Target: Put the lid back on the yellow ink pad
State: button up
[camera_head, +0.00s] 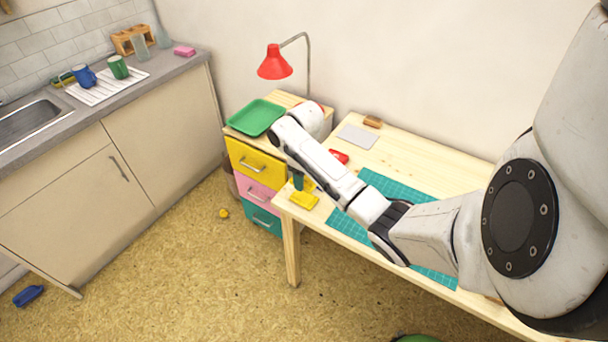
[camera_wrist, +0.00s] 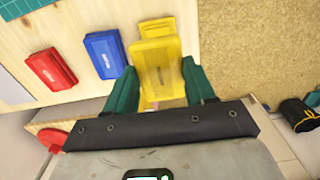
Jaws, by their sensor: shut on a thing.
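My gripper (camera_head: 299,181) is at the left end of the wooden table, with its green fingers pointing down. In the wrist view my gripper (camera_wrist: 159,74) is shut on a yellow block-shaped piece, which looks like the yellow lid (camera_wrist: 161,60). A second yellow piece, apparently the yellow ink pad (camera_wrist: 158,26), shows just beyond it and is partly covered by it. In the head view a yellow piece (camera_head: 303,201) is seen near the table's front left corner. I cannot tell whether the two pieces touch.
A blue ink pad (camera_wrist: 105,54) and a red ink pad (camera_wrist: 52,69) lie left of the yellow pieces in the wrist view. A teal cutting mat (camera_head: 388,187) covers the table's middle. A drawer unit (camera_head: 257,166) with a green tray (camera_head: 256,117) stands left. The table edge is close.

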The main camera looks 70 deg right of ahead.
aim_at(305, 196)
jog(key=shift+f+b, duration=1.45)
jog(key=shift+f, duration=1.35)
jog(key=shift+p, duration=0.65)
jog(key=shift+f+p, duration=0.3)
jog(key=shift+f, duration=0.25)
dwell(1.3)
jog(key=o, duration=1.4)
jog(key=shift+r, duration=0.15)
jog(key=shift+r+p, duration=3.25)
jog(key=shift+r, duration=0.1)
